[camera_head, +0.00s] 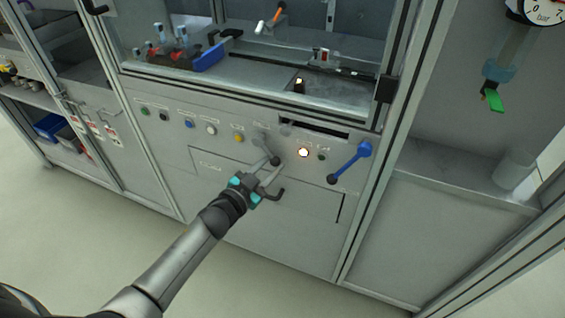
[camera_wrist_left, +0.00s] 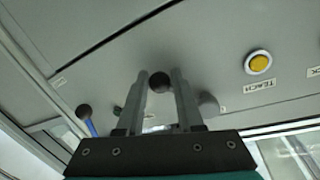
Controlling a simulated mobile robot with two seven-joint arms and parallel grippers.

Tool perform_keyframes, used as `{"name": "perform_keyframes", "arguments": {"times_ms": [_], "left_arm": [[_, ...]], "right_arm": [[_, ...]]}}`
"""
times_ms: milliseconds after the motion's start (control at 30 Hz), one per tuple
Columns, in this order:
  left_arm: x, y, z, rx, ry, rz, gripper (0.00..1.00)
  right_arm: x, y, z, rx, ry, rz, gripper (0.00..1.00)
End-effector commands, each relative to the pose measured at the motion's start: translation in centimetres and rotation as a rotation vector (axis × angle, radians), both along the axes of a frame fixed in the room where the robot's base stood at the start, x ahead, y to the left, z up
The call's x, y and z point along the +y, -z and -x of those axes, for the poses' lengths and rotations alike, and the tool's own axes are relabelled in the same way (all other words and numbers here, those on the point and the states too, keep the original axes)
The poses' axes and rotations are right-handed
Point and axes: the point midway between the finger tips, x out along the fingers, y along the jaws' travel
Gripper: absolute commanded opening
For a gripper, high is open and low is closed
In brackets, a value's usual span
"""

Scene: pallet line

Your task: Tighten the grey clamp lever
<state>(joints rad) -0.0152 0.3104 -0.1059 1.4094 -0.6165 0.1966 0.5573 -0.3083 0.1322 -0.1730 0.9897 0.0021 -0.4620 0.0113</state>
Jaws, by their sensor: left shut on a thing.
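The grey clamp lever (camera_head: 263,142) is on the front panel of the machine, with its grey hub at the upper end and a black ball knob below it. My left gripper (camera_head: 269,165) reaches in from the lower left and is shut on the knob end of the lever. In the left wrist view the black knob (camera_wrist_left: 159,81) sits between the two grey fingers, and the grey hub (camera_wrist_left: 208,104) shows just right of them. The fingers hide most of the lever's arm there. My right gripper is not in view.
A blue lever (camera_head: 350,163) with a black knob stands out to the right on the same panel. A lit white button (camera_head: 303,153) lies between the levers. A row of coloured buttons, including a yellow one (camera_head: 239,138), runs left.

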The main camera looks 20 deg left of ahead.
Motion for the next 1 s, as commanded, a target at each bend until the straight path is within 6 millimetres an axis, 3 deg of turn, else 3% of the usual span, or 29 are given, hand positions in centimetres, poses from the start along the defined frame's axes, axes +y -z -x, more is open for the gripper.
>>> {"name": "perform_keyframes", "arguments": {"times_ms": [33,500,1000], "left_arm": [[0.3,-0.7,-0.3,-0.019,0.004,-0.047,0.0],[2.8,0.1,-0.5,-0.035,0.002,-0.447,0.0],[3.9,0.3,-0.5,-0.041,0.002,-0.63,0.0]], "right_arm": [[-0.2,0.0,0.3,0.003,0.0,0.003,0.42],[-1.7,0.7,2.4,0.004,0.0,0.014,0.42],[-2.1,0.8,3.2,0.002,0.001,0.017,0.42]]}}
